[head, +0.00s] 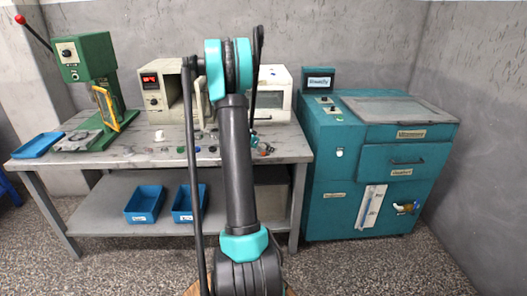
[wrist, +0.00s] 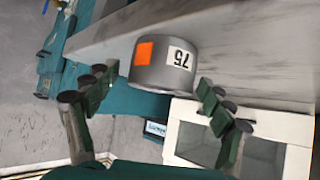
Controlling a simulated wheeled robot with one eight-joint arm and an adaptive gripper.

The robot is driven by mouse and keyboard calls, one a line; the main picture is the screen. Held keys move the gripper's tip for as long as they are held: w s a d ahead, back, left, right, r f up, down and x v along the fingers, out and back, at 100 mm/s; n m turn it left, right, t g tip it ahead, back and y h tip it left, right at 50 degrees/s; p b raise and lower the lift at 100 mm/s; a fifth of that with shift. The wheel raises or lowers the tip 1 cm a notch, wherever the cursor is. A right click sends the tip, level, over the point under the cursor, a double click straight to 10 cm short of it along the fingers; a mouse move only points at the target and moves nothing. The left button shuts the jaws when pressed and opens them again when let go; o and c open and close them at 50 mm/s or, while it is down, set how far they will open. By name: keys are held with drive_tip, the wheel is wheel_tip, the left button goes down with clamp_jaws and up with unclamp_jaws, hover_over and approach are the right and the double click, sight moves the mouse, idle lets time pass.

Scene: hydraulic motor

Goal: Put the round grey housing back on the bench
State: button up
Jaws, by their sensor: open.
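The round grey housing (wrist: 160,68) shows in the wrist view, a short cylinder with an orange square and a white label reading 75 upside down. It appears to stand on the grey bench top (wrist: 255,35), seen upside down, near the bench's end. My gripper (wrist: 154,82) is open, with one finger to each side of the housing and gaps visible between fingers and housing. In the head view the bench (head: 100,155) stands along the wall. There my arm hides the housing and my gripper.
A white box-shaped device (head: 276,78) stands on the bench's right end, beside the large teal cabinet (head: 345,180). Several small parts (head: 262,148) lie near the front edge. A green press (head: 95,90) and blue tray (head: 38,145) are at the left.

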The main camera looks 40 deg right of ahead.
drive_tip(key=shift+c, duration=0.2)
drive_tip(key=c, duration=1.7)
drive_tip(key=shift+r, duration=0.1)
